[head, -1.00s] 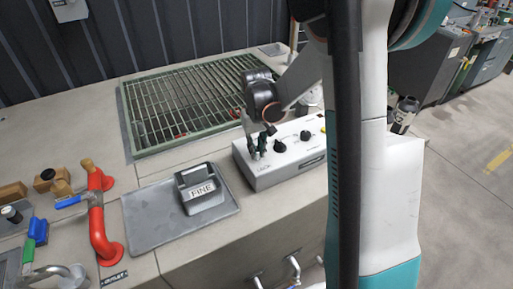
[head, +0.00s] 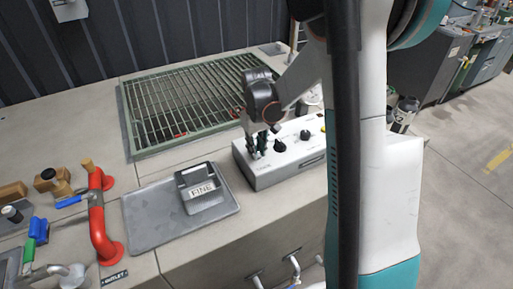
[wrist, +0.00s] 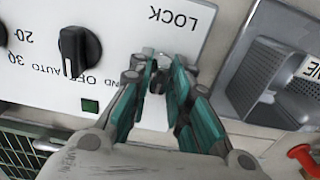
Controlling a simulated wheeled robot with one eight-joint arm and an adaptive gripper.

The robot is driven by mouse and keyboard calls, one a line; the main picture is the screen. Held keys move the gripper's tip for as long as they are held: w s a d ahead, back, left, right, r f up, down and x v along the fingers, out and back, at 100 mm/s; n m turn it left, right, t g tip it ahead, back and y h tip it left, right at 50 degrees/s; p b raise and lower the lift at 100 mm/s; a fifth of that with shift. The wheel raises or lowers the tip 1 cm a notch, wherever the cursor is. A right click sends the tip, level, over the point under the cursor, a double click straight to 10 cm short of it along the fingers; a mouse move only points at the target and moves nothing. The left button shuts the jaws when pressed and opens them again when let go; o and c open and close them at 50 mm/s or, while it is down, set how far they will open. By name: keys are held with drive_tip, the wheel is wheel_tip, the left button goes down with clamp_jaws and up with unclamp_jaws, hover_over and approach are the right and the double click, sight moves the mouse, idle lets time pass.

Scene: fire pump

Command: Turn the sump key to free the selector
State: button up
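The white control box (head: 285,170) stands at the bench's front edge. In the wrist view its face (wrist: 110,25) reads LOCK, upside down, beside a small dark key-like piece (wrist: 157,82), likely the sump key. My gripper (wrist: 163,72) is down over it, with one teal-padded finger on each side and a narrow gap at the tips. I cannot tell whether the pads touch it. The black selector knob (wrist: 78,50) is to the left, by HAND OFF AUTO. In the head view my gripper (head: 257,148) is at the box's left end; its fingers hide the key there.
A grey FINE holder (head: 202,190) stands on a tray (head: 150,238) left of the box. A green grating (head: 165,110) lies behind. Red pipework (head: 100,220) and a blue-handled valve (head: 72,201) are at the left. A second knob (head: 305,135) is on the box.

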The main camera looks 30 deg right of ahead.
drive_tip(key=shift+o, duration=0.8)
drive_tip(key=shift+r, duration=0.1)
wheel_tip(320, 180, up, 12)
idle(0.3)
drive_tip(key=s+a+r+t, duration=0.2)
drive_tip(key=s+a, duration=0.3)
drive_tip(key=s, duration=0.5)
drive_tip(key=s+a+r+t, duration=0.2)
drive_tip(key=s+a+t, duration=0.3)
drive_tip(key=s, duration=0.5)
drive_tip(key=shift+s+a+r, duration=0.25)
drive_tip(key=shift+a, duration=0.55)
